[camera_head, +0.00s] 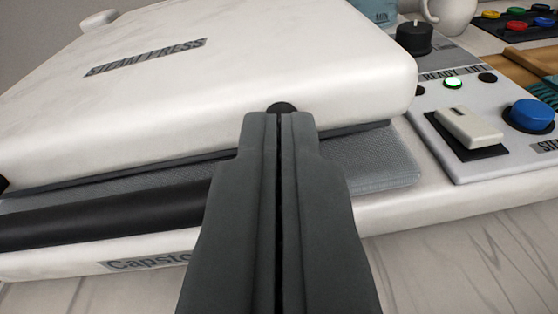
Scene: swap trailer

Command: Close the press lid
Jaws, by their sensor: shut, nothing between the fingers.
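The press lid (250,65) is a big white slab marked "STEAM PRESS". It lies low over the grey padded bed (385,160), with a dark narrow gap showing between them. A long black bar (110,213) runs along the front of the press, above the white base (420,205). My gripper (281,115) is shut and empty, its fingers pointing at the lid's front edge. A small dark round piece shows just beyond the fingertips. I cannot tell whether the fingertips touch the lid. The gripper hides the middle of the front edge and part of the bar.
To the right is a control panel with a lit green READY lamp (453,83), a cream rocker switch (468,127), a blue button (531,115) and a black knob (414,38). A white mug (452,15) stands behind. The pale tabletop (470,255) in front is clear.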

